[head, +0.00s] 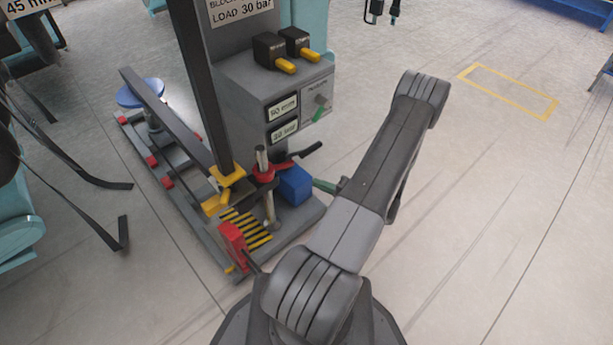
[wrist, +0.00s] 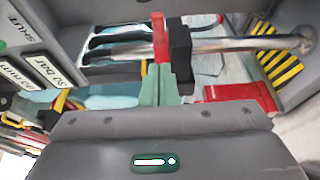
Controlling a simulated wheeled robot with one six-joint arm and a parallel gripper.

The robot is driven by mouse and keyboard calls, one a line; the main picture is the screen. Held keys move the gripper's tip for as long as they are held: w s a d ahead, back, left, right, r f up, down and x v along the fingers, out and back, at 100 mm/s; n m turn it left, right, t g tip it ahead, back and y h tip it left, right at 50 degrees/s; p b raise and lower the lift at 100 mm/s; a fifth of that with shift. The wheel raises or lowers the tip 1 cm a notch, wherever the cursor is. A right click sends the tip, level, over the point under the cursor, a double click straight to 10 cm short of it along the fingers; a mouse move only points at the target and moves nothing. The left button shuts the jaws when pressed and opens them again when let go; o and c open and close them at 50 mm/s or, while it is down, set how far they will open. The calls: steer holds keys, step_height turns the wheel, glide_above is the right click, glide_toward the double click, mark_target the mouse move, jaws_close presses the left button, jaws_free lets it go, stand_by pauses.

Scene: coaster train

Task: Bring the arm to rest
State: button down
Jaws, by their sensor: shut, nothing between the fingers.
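My arm (head: 355,200) reaches up from the bottom of the head view, bends at the elbow (head: 422,98) and comes down behind itself. My gripper (wrist: 158,92) shows as green fingers in the wrist view, shut with nothing between them. In the head view most of the gripper is hidden behind the arm; a green tip (head: 325,186) sticks out on the left, near a blue block (head: 295,185). A metal post (head: 268,200) with a red collar (head: 264,172) and black handle stands close by. The post lies across the wrist view (wrist: 235,46), just beyond the fingers; contact cannot be told.
A grey control box (head: 270,90) with yellow-tipped levers (head: 285,66) stands left of the arm. Its base carries a yellow-black striped plate (head: 245,228) and a red block (head: 232,245). Black straps (head: 100,185) hang at the left. The floor at the right is clear, with a yellow outline (head: 510,90).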

steer(key=v, duration=0.3)
steer(key=shift+d, duration=0.3)
steer(key=b, duration=0.2)
glide_toward(287, 166)
steer(key=s+a, duration=0.1)
steer(key=a, duration=0.3)
steer(key=w, duration=0.1)
steer(key=w+a, duration=0.1)
steer(key=w, duration=0.1)
steer(key=shift+a, duration=0.1)
steer(key=shift+w+a, duration=0.2)
steer(key=shift+w, duration=0.2)
steer(key=shift+s, duration=0.1)
